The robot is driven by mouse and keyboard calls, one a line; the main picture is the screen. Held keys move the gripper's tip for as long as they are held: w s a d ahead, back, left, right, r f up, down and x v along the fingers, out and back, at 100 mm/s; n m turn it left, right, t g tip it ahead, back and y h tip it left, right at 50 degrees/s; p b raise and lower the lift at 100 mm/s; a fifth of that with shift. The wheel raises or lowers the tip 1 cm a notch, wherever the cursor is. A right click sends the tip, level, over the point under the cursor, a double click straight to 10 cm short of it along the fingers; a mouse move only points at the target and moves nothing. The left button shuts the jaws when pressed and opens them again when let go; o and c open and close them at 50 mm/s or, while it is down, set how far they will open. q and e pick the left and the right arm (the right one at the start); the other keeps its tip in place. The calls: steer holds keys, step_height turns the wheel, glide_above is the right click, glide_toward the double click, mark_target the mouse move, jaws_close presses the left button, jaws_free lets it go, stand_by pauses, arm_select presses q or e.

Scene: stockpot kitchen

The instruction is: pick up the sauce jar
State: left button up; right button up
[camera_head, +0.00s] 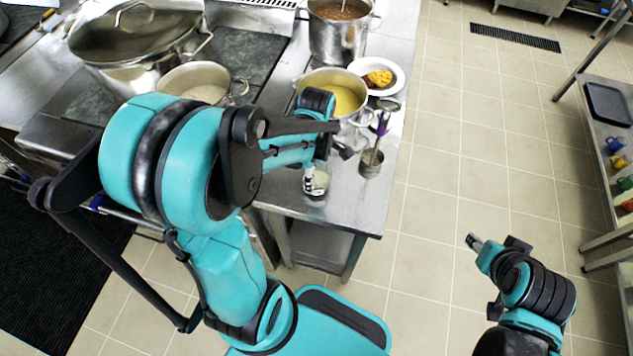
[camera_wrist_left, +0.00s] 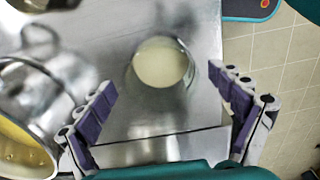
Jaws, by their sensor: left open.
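The sauce jar (camera_head: 320,182) is a small glass jar with pale cream contents, standing on the steel counter near its front edge. In the left wrist view the jar (camera_wrist_left: 162,63) shows from above as a round pale disc, ahead of and between the fingers. My left gripper (camera_head: 311,184) is above and beside the jar in the head view and partly covers it. In the wrist view its purple-padded fingers (camera_wrist_left: 163,82) are spread wide, with nothing held. My right gripper (camera_head: 474,242) is far off to the right over the floor; its jaw state is unclear.
A pot of yellow soup (camera_head: 346,99) stands behind the jar, also at the wrist view's left (camera_wrist_left: 18,150). A plate of yellow food (camera_head: 397,83) and a stockpot (camera_head: 335,43) stand farther back.

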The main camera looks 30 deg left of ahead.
arm_select(q)
steer(key=shift+f, duration=0.6)
steer(key=shift+r, duration=0.1)
steer(key=c, duration=1.6)
